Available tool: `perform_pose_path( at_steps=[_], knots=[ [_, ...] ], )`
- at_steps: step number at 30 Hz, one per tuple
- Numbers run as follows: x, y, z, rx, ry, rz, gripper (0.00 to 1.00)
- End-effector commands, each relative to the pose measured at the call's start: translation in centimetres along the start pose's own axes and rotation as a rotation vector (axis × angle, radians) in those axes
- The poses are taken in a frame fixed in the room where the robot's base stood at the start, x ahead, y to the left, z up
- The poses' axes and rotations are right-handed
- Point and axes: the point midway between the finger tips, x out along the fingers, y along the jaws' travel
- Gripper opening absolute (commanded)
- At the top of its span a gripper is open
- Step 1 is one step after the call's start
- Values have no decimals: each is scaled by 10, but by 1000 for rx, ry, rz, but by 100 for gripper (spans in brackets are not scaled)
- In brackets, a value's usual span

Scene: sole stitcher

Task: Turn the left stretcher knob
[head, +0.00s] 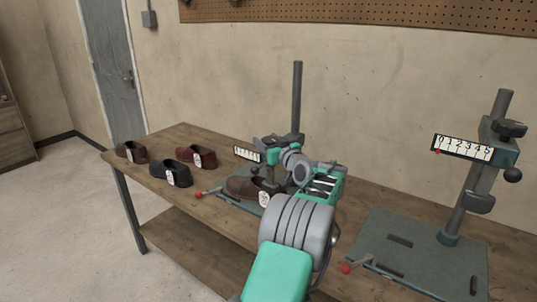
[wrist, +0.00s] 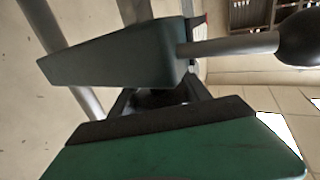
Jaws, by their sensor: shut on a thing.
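The left stretcher has a grey post (head: 297,95), a white scale plate (head: 247,154) and a brown shoe (head: 243,186) with a white tag at its base. My gripper (head: 268,148) is at the stretcher's head, below the post top. In the wrist view, a dark knob (wrist: 158,98) sits beneath the stretcher's dark green block (wrist: 120,60), and my gripper is shut on it. One green finger with a black pad fills the lower part of that view. My arm and wrist hide much of the stretcher's head in the head view.
A ball-ended lever (wrist: 235,43) sticks out beside the block. The right stretcher (head: 425,255) stands empty on the same wooden table (head: 185,133). Black (head: 170,175), red (head: 197,156) and brown (head: 131,152) shoes stand at the table's left. The pegboard wall is behind.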

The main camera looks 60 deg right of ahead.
Motion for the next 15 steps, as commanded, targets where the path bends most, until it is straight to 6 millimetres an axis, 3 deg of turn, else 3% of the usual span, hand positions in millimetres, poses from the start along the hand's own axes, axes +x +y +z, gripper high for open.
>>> perform_pose_path(
  at_steps=[1, 15],
  knots=[
    [0, 2, 6, -1, -1, -33, 15],
    [-1, -5, 1, 3, -3, -245, 15]
  ],
)
